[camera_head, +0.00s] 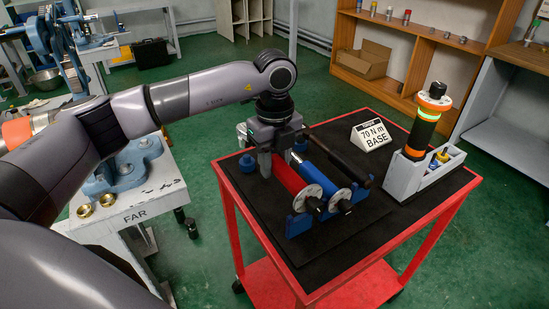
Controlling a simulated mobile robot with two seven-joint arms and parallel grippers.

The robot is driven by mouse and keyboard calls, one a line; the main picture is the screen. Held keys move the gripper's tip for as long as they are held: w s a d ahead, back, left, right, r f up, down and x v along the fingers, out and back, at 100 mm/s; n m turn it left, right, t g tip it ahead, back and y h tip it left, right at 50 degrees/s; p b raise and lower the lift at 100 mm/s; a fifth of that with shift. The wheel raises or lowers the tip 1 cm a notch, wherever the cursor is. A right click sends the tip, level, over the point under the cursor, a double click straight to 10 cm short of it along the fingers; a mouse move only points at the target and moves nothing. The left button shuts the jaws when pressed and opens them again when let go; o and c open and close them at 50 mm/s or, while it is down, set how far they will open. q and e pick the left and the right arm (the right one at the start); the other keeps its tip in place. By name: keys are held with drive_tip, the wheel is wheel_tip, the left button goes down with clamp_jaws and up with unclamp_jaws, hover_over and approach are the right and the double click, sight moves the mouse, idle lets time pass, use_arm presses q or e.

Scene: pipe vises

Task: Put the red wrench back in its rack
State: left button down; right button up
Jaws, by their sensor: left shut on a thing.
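The red wrench (288,178) is at the left side of the blue rack (298,225) on the cart, with its grey dial end towards the front. My left gripper (272,164) points down and is shut on the red wrench near its far end. The gripper hides that end. The wrench runs about parallel to the blue wrench (322,168) beside it. I cannot tell whether it rests fully in the rack's cradles. My right gripper is not in view.
A black-handled tool (342,154) lies right of the blue wrench. A sign reading "70 N m BASE" (371,135) and a grey holder (405,178) with an orange-banded, green-lit device (425,122) stand on the red cart (455,199). A "FAR" bench (150,206) stands left.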

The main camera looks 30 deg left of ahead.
use_arm(q)
drive_tip(key=shift+f, duration=0.4)
drive_tip(key=shift+f+b, duration=0.4)
drive_tip(key=shift+f, duration=0.05)
drive_tip(key=shift+f+b, duration=1.2)
drive_tip(key=shift+f, duration=0.65)
idle(1.7)
drive_tip(key=shift+f, duration=0.2)
idle(0.6)
drive_tip(key=c, duration=0.7)
unclamp_jaws()
drive_tip(key=shift+o, duration=0.2)
